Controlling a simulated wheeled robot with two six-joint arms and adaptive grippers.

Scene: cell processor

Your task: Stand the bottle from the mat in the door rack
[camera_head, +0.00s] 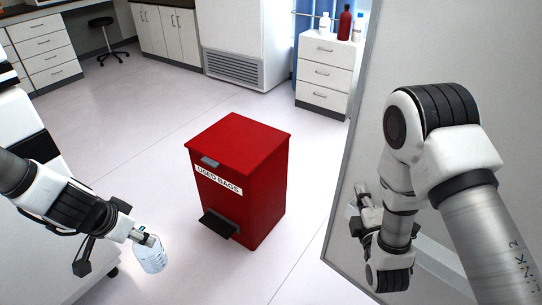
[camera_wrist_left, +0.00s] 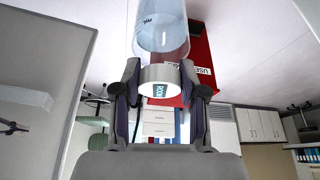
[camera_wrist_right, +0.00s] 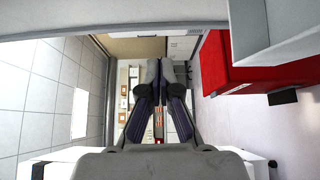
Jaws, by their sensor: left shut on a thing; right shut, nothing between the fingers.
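My left gripper (camera_head: 143,236) is shut on the white cap (camera_wrist_left: 160,82) of a clear, pale-blue bottle (camera_head: 151,256). The bottle hangs tilted in the air left of the red bin. Its body also shows in the left wrist view (camera_wrist_left: 160,28). My right gripper (camera_head: 362,200) is shut and empty, close to a large grey door panel (camera_head: 350,145). It also shows shut in the right wrist view (camera_wrist_right: 162,78). A pale ledge (camera_head: 438,262) on the door, probably the door rack, is partly hidden behind my right arm. The mat is not in view.
A red bin (camera_head: 240,165) labelled "USED BAGS" stands in the middle, between the bottle and the door. A white drawer cabinet (camera_head: 323,75) with bottles on top stands behind. Floor is free around the bin.

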